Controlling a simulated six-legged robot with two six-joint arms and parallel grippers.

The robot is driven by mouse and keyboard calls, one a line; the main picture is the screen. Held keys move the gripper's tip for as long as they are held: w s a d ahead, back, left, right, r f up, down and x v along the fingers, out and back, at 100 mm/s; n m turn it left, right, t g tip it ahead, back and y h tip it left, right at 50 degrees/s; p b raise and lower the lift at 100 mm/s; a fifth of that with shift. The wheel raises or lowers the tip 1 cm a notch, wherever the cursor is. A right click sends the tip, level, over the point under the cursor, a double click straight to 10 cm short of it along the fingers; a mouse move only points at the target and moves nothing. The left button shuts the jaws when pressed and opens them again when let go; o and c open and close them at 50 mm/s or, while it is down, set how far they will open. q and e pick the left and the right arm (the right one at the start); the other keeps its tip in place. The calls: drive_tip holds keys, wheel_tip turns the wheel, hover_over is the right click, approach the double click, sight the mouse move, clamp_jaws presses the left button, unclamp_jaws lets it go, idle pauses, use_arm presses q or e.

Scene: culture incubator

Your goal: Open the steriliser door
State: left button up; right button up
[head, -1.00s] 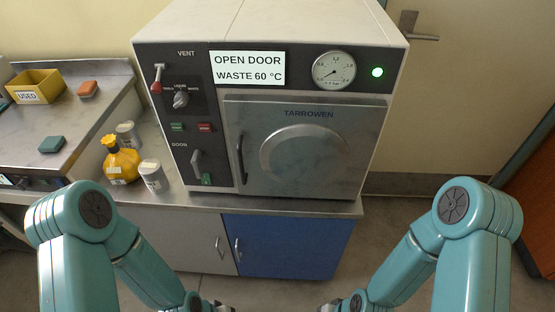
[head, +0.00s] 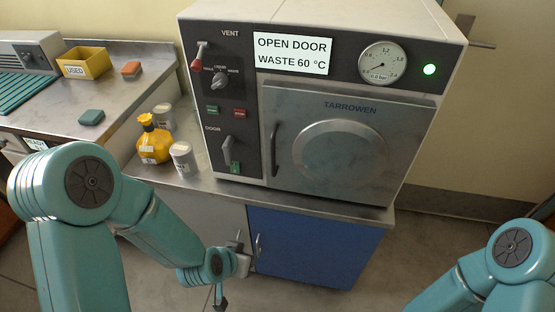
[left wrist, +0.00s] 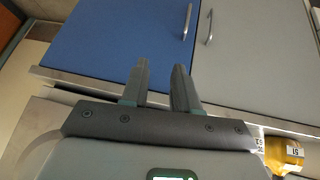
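The steriliser (head: 300,40) stands on the counter, its grey door (head: 400,140) shut. A dark upright handle (head: 274,150) is on the door's left side. Left of it, the panel has a grey lever (head: 227,150) marked DOOR and a red-tipped VENT lever (head: 197,56). A sign (head: 292,53) reads OPEN DOOR, WASTE 60 °C. The gauge (head: 384,63) sits beside a lit green lamp (head: 429,69). My left gripper (left wrist: 160,75) is open and empty, low in front of the cabinet below the steriliser and apart from the handle. My right gripper is out of view.
A yellow bottle (head: 153,143) and pale tins (head: 183,159) stand on the counter left of the steriliser. A yellow USED bin (head: 84,63) is on the left bench. The blue cabinet door (head: 310,250) is below the steriliser. The floor to its right is clear.

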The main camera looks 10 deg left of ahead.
use_arm(q)
drive_tip(key=w+r+t+b, duration=0.4)
drive_tip(key=w+r+b, duration=0.1)
drive_tip(key=r, duration=0.2)
drive_tip(key=m+t+h+b, duration=0.1)
drive_tip(key=t+b, duration=0.6)
drive_tip(key=b, duration=0.3)
approach(272, 152)
drive_tip(key=s+a, duration=0.1)
drive_tip(key=s, duration=0.5)
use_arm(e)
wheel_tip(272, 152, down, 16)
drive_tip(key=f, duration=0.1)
use_arm(q)
drive_tip(key=w+d+p, duration=0.1)
drive_tip(key=w+p, duration=0.1)
drive_tip(key=w, duration=0.3)
drive_tip(key=w+d+p, duration=0.1)
drive_tip(key=w+p, duration=0.2)
drive_tip(key=w, duration=0.3)
drive_tip(key=w+d+p, duration=0.1)
drive_tip(key=w+p, duration=0.1)
drive_tip(key=w, duration=0.3)
drive_tip(key=shift+w+f, duration=0.2)
drive_tip(key=shift+f, duration=0.05)
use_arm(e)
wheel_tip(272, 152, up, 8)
